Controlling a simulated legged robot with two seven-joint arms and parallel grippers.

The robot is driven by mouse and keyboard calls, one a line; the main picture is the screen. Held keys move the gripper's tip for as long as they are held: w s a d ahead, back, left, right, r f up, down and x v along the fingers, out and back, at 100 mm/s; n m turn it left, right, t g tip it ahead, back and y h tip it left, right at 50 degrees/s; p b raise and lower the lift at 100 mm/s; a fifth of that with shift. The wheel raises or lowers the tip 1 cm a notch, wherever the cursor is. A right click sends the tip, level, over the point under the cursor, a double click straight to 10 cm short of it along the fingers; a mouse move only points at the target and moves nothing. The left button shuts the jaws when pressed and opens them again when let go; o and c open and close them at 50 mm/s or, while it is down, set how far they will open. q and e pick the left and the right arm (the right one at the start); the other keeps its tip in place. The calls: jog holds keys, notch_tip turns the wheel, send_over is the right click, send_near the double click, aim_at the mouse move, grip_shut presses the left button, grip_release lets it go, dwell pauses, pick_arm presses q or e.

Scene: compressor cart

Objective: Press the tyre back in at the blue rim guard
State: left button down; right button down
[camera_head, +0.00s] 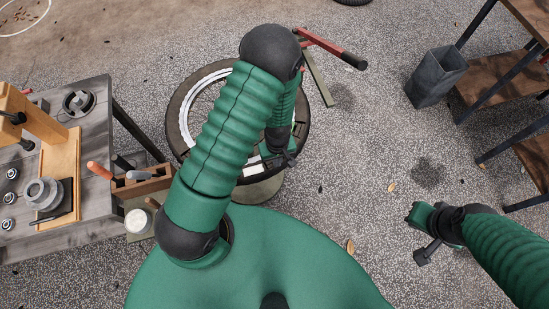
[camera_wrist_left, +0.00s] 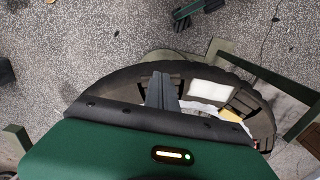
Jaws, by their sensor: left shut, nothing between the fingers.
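The dark tyre (camera_head: 176,118) lies around a white wheel rim (camera_head: 207,82) in the middle of the head view, on a round stand. My left arm crosses over it and hides much of the wheel. My left gripper (camera_head: 284,160) is shut and empty over the near right part of the tyre. In the left wrist view its closed fingers (camera_wrist_left: 161,88) point at the tyre's (camera_wrist_left: 262,125) band; I cannot tell if they touch. A white patch (camera_wrist_left: 210,92) shows beside them. I cannot make out a blue rim guard. My right gripper (camera_head: 424,250) hangs over bare ground, well right of the wheel.
A workbench (camera_head: 95,135) at left holds metal parts and a wooden rack (camera_head: 140,183) with an orange-handled tool (camera_head: 100,170). A red bar with a black grip (camera_head: 335,48) is beyond the wheel. A grey bin (camera_head: 436,75) and shelving (camera_head: 500,85) stand at right. Ground between is clear.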

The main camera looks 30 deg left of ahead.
jog(key=w+p+v, duration=0.1)
jog(key=p+v, duration=0.6)
jog(key=shift+w+r, duration=0.3)
